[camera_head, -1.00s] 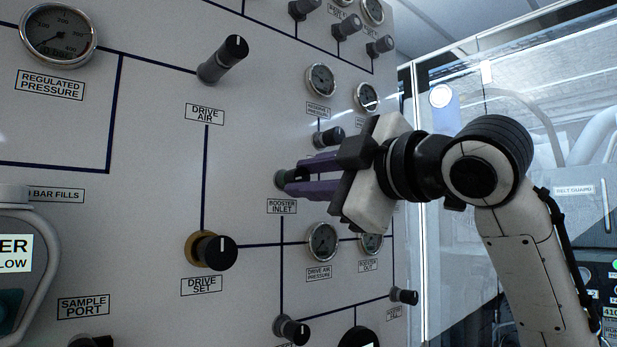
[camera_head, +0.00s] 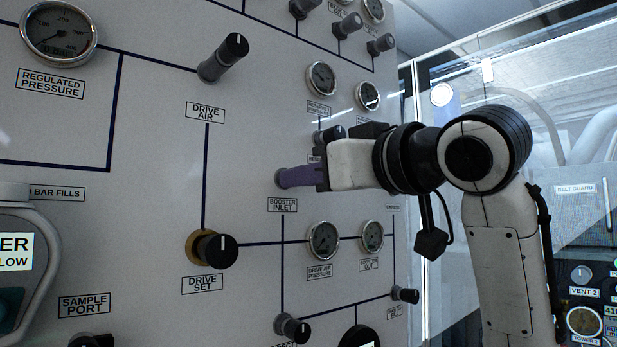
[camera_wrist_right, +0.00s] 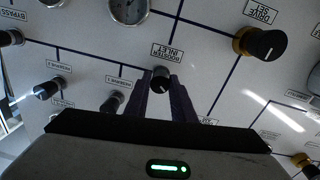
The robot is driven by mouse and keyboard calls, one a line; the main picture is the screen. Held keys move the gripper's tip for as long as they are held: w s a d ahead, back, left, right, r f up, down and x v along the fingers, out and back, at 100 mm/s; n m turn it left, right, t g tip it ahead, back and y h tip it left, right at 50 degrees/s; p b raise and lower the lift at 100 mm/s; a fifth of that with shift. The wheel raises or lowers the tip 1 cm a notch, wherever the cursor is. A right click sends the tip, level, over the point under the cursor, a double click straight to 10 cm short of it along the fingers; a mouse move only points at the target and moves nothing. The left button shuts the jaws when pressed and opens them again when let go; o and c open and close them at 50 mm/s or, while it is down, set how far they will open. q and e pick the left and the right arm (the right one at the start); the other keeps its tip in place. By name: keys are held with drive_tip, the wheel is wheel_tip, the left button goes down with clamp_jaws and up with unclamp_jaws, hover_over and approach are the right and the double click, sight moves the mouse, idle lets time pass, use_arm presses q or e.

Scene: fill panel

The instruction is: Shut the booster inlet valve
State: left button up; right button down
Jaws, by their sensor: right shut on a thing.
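The booster inlet valve is a small dark knob above the "BOOSTER INLET" label (camera_head: 282,205). In the head view my right gripper's purple fingers cover almost all of it. In the right wrist view the booster inlet knob (camera_wrist_right: 161,78) shows between the fingertips, black with a pale mark. My right gripper (camera_head: 292,177) is shut on this knob, its fingers pointing at the panel; it also shows in the right wrist view (camera_wrist_right: 163,92). My left gripper is in neither view.
The drive set knob (camera_head: 221,250) is below left and the drive air knob (camera_head: 224,58) above left. A drive air pressure gauge (camera_head: 323,240) sits below the gripper. Another knob (camera_head: 332,134) is close above the fingers. A transparent enclosure stands at the right.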

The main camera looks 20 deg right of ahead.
drive_tip(key=shift+a+m+b, duration=0.15)
drive_tip(key=shift+m+b, duration=0.15)
drive_tip(key=shift+m, duration=4.7)
drive_tip(key=c, duration=1.5)
unclamp_jaws()
drive_tip(key=shift+s, duration=0.1)
drive_tip(key=b+v, duration=0.3)
drive_tip(key=v, duration=0.7)
drive_tip(key=shift+r, duration=0.2)
